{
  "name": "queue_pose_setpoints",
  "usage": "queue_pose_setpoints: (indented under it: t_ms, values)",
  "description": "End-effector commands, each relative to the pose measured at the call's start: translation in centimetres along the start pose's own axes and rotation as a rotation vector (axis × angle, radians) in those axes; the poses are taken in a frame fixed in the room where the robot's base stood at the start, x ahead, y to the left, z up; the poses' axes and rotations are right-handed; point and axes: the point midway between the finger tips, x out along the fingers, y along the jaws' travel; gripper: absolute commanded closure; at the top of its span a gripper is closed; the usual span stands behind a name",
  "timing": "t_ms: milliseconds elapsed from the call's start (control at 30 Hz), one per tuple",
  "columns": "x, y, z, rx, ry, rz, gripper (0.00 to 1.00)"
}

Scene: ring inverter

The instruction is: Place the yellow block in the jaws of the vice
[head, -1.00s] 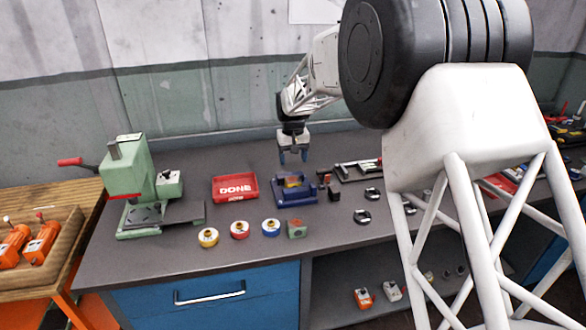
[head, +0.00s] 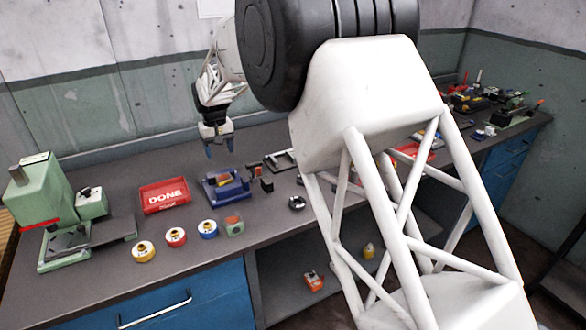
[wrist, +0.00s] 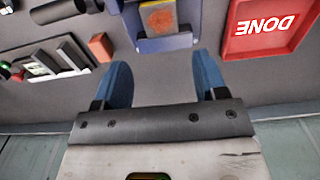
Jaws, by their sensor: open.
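The blue vice (head: 216,196) stands on the dark bench, right of the red DONE tray. The yellow block (head: 226,185) sits at the vice, apparently between its jaws; how deep it sits cannot be told. In the wrist view the vice (wrist: 165,44) is at the top middle, with the block (wrist: 157,18) in it, showing an orange patch on its face. My gripper (head: 222,151) is above and behind the vice in the head view. Its blue fingers are apart and empty in the wrist view (wrist: 163,78), clear of the block.
The red DONE tray (head: 165,196) lies left of the vice. Yellow, red and blue ringed round parts and a greenish block (head: 234,227) stand in front. A green press (head: 50,210) is at the left. Small dark parts (head: 267,184) lie just right of the vice.

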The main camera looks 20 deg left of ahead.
Motion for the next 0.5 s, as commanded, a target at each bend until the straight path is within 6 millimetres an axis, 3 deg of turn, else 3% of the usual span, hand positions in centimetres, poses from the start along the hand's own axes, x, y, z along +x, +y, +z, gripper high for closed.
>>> queue_pose_setpoints:
  t_ms: [300,500]
  values:
    - [-0.1,0.2,0.1,0.002,0.001,0.000,0.34]
    - [-1.6,2.1,1.7,0.024,0.008,0.001,0.34]
